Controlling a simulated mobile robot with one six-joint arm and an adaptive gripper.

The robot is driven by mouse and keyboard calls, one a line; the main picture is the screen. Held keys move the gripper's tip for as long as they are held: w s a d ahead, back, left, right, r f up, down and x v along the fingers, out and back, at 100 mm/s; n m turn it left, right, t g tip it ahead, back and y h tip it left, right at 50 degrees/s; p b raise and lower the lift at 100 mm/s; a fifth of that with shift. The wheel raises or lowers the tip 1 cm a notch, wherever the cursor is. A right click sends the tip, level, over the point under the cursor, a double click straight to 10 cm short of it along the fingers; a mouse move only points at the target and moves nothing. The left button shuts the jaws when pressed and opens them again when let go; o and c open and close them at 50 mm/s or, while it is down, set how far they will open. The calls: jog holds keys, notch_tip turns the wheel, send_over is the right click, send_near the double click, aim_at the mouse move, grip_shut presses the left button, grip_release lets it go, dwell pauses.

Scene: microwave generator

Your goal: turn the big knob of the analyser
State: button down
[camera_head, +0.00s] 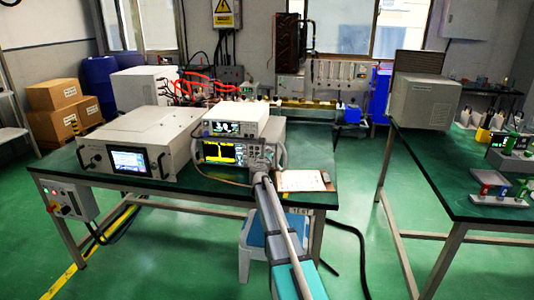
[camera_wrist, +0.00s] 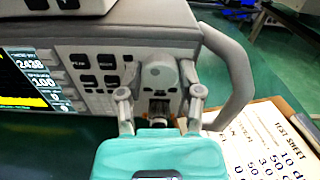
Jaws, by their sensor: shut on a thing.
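The analyser (camera_head: 224,153) stands on the green table below a smaller white instrument, its screen showing a yellow trace. Its front panel (camera_wrist: 93,70) fills the upper left of the wrist view, with dark buttons beside the screen. My gripper (camera_wrist: 158,68) is up against the right part of this panel, between the buttons and the grey side handle. In the head view my gripper (camera_head: 262,163) reaches the analyser's right front and covers the knob there too.
The analyser's grey handle (camera_wrist: 235,78) curves close to the right of my gripper. A clipboard with a test sheet (camera_head: 301,180) lies on the table to the right. A large white unit (camera_head: 139,140) stands to the left. A blue-topped stool (camera_head: 257,236) is below the table edge.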

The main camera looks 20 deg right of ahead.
jog(key=shift+w+n, duration=0.1)
jog(key=shift+n, duration=1.7)
jog(key=shift+c, duration=1.3)
grip_release()
jog(key=v, duration=1.2)
jog(key=shift+a, duration=0.1)
